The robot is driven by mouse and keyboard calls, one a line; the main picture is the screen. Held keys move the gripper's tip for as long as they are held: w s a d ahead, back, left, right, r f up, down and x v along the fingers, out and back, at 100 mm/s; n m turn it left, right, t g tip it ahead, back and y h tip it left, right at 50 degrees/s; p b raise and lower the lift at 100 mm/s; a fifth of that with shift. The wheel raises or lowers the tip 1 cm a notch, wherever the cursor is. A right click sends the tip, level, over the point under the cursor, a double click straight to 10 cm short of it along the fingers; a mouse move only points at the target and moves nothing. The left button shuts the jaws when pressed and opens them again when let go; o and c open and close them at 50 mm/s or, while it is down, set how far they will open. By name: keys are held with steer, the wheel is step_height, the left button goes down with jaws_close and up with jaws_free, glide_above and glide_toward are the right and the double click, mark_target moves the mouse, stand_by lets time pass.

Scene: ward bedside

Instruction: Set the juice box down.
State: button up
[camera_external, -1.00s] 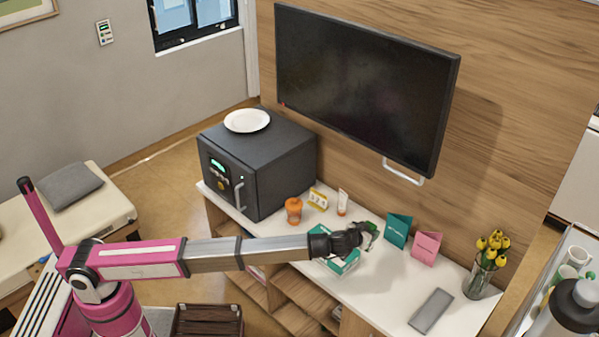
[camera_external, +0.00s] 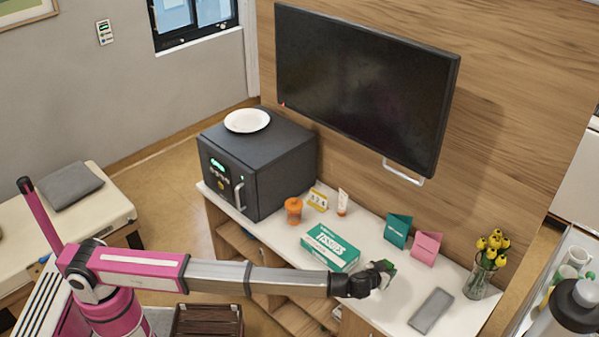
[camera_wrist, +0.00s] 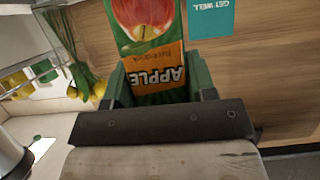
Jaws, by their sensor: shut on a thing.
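The juice box (camera_wrist: 152,75) is green and orange, with an apple picture and the word APPLE upside down in the wrist view. My gripper (camera_external: 384,271) is shut on it, and its green fingers (camera_wrist: 160,82) flank the box in the wrist view. In the external view only a small green bit of the box shows at my gripper, over the front part of the white counter (camera_external: 384,308). I cannot tell whether the box touches the counter.
A tissue box (camera_external: 330,247) lies left of my gripper. A teal card (camera_external: 398,230) and a pink card (camera_external: 426,247) stand behind it. A grey flat slab (camera_external: 431,310) and a flower vase (camera_external: 479,278) are to the right. Bare counter lies between the gripper and slab.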

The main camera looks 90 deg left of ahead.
steer(key=shift+d+f, duration=0.1)
steer(key=shift+f, duration=1.9)
steer(key=shift+f, duration=0.15)
steer(key=o, duration=1)
steer(key=shift+s+d+r, duration=0.15)
steer(key=shift+r, duration=0.1)
steer(key=v, duration=1.1)
steer(key=shift+s+d+r, duration=0.1)
steer(key=shift+s+d, duration=0.05)
